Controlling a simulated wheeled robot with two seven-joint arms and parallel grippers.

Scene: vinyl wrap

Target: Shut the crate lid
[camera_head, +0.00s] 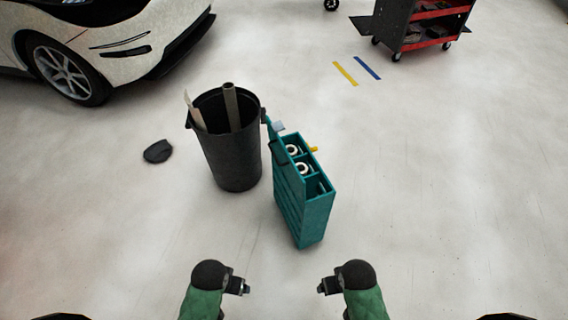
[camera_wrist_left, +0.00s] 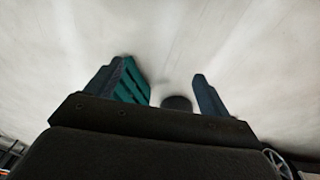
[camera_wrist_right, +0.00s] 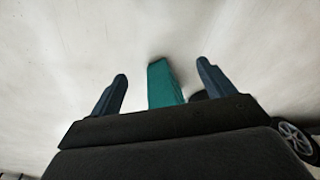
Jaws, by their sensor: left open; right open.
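A teal crate (camera_head: 304,205) stands on the floor in the middle of the head view, beside a black bin. Its top is open and shows compartments with white rolls in them. A teal flap, which looks like the lid (camera_head: 272,132), stands up at the crate's far left side. My left gripper (camera_head: 246,287) and my right gripper (camera_head: 322,287) are both in front of the crate, apart from it, and empty. In the left wrist view the crate (camera_wrist_left: 130,84) shows beside the left finger; in the right wrist view it shows between the open fingers (camera_wrist_right: 165,85).
A black bin (camera_head: 232,155) with long pieces in it stands close left of the crate. A black object (camera_head: 158,151) lies on the floor further left. A white car (camera_head: 100,40) and a red-and-black cart (camera_head: 420,28) stand behind. The floor right of the crate is clear.

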